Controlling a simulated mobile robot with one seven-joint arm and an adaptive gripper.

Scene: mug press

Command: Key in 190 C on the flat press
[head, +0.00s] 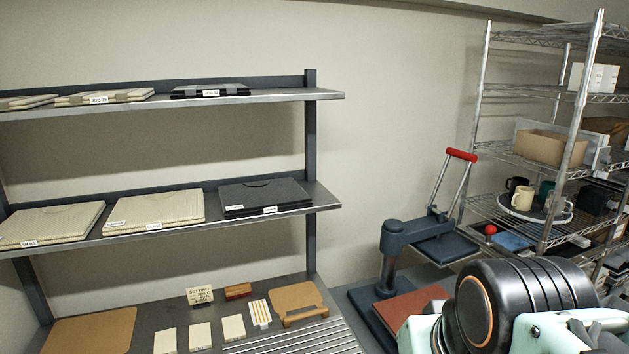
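The flat press (393,240) stands right of centre, with a dark blue-grey post and a raised upper plate. Its red handle (461,155) is up on two metal bars. A reddish-brown pad (408,308) lies on its base, partly hidden by my arm at the lower right. I cannot make out a keypad or display on the press. A small card (200,295) headed "SETTING" stands on the lower shelf; its other lines are too small to read. My gripper is not in view; only arm links show.
A wall shelf (180,227) at left holds labelled flat folders. Its bottom level holds brown boards, pale cards and a striped card. My arm fills the lower right.

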